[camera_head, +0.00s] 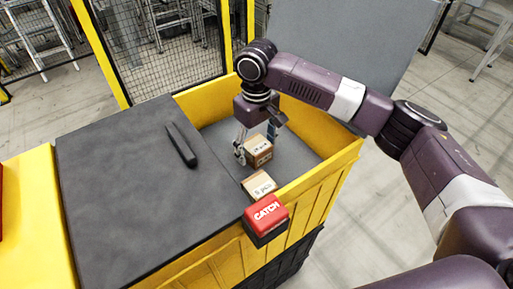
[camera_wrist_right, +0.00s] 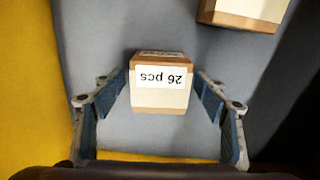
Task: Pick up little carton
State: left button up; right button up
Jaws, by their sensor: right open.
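A little brown carton (camera_head: 258,151) with a white label stands in the grey-floored bin, between the fingers of my right gripper (camera_head: 256,144). In the right wrist view the carton (camera_wrist_right: 160,88) shows its label "26 pcs", upside down. My right gripper (camera_wrist_right: 163,86) is open there, with one finger on each side of the carton and a small gap at both sides. A second carton (camera_head: 259,187) stands nearer the bin's front wall. A carton also shows at the upper right of the wrist view (camera_wrist_right: 245,10). My left gripper is not in view.
Yellow walls (camera_head: 325,181) enclose the bin. A red "CATCH" box (camera_head: 266,213) sits at its near edge. A dark cover (camera_head: 120,185) with a black bar (camera_head: 181,145) lies at left. A mesh fence (camera_head: 155,45) stands behind.

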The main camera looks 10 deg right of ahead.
jog(key=shift+f, duration=0.65)
jog(key=c, duration=1.3)
jog(key=shift+r, duration=0.15)
jog(key=shift+c, duration=0.2)
